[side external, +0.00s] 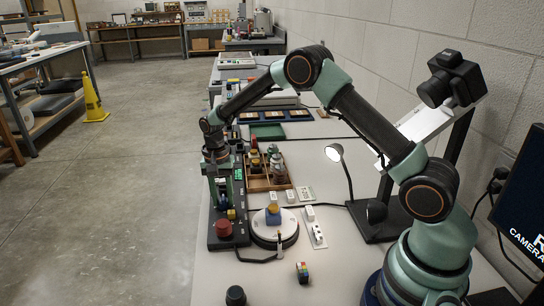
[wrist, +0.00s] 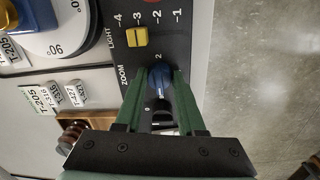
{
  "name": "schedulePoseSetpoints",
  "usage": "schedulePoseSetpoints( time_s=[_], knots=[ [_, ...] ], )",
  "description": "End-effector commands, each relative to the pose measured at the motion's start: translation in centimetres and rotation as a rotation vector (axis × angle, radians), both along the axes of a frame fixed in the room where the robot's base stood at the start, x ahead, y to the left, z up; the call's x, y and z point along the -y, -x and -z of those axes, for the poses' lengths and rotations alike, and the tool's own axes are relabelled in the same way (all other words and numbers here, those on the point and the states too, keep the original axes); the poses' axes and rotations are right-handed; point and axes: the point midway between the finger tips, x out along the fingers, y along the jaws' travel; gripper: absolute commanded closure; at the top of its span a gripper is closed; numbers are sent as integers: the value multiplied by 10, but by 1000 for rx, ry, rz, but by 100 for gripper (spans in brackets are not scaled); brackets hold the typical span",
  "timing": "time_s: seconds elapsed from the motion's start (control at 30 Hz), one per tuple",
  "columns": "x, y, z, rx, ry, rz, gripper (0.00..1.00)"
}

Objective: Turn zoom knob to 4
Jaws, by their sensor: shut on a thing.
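The blue zoom knob (wrist: 160,78) sits on a black control panel (wrist: 195,38) marked ZOOM. In the wrist view a "2" is printed just beyond the knob's far end. In the side view my gripper (side external: 222,192) points down at the panel (side external: 239,232), and the knob is too small to make out clearly there.
A yellow LIGHT slider (wrist: 138,36) and a red knob (side external: 224,228) are on the same panel. A round white turntable (side external: 263,234) carrying a blue and yellow object stands beside it. A wooden tray (side external: 258,184) and a lamp (side external: 335,153) are near.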

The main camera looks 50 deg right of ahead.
Motion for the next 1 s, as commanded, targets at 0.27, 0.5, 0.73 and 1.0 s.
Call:
schedulePoseSetpoints(
  time_s=[0.27, 0.5, 0.73, 1.0],
  knots=[
    [-4, 1, 0, -2, 0, -5, 100],
    [-3, 0, 0, -1, 0, -4, 32],
    [-2, 0, -1, 0, 0, -1, 32],
    [-1, -2, -29, 4, 0, -1, 32]
  ],
)
